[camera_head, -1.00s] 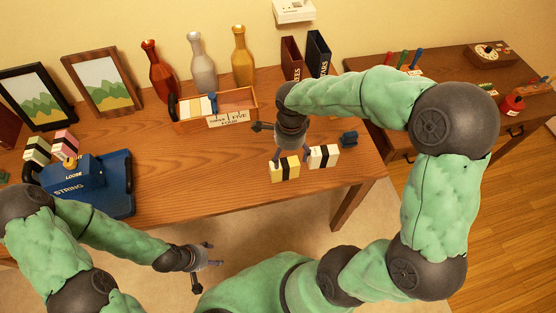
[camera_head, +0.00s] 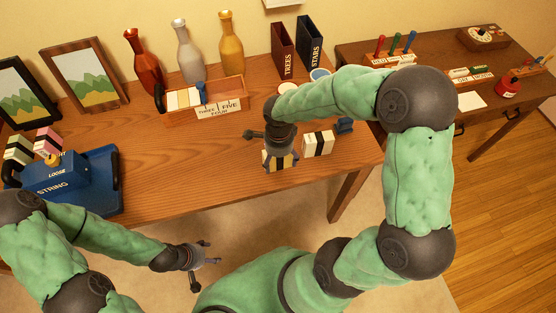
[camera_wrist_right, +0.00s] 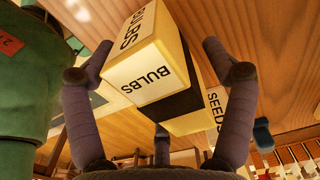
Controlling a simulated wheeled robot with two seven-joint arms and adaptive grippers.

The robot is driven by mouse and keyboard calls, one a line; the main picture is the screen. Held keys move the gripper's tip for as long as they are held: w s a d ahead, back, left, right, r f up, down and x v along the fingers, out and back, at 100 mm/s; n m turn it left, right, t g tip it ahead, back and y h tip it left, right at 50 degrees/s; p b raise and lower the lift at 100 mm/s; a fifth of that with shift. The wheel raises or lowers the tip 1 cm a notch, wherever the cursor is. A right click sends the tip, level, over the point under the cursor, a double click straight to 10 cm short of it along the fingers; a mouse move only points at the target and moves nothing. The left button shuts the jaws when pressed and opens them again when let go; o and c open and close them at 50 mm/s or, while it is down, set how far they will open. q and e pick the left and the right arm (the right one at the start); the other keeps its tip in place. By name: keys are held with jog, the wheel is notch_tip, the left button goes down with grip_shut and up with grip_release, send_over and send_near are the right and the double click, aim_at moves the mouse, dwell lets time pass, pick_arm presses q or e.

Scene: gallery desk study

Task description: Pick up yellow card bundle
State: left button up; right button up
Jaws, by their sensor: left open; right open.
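The yellow card bundle (camera_head: 269,165) with a black band stands on the wooden desk near its front edge. In the right wrist view the bundle (camera_wrist_right: 141,76) reads BULBS and sits between the spread fingers. My right gripper (camera_head: 281,158) is over it in the head view, open, with fingers down on either side and partly hiding it. In the wrist view the right gripper (camera_wrist_right: 150,70) shows gaps beside the bundle; firm contact cannot be told. My left gripper (camera_head: 208,255) is open and empty, in front of the desk.
A white bundle (camera_head: 318,143) stands close on the right, with a small dark blue object (camera_head: 345,125) behind it. A divided wooden box (camera_head: 178,117) is behind to the left. A blue STRING device (camera_head: 95,185) stands far left. The desk between is clear.

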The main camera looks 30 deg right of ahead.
jog(key=shift+f, duration=0.35)
jog(key=shift+r, duration=0.1)
jog(key=c, duration=1.4)
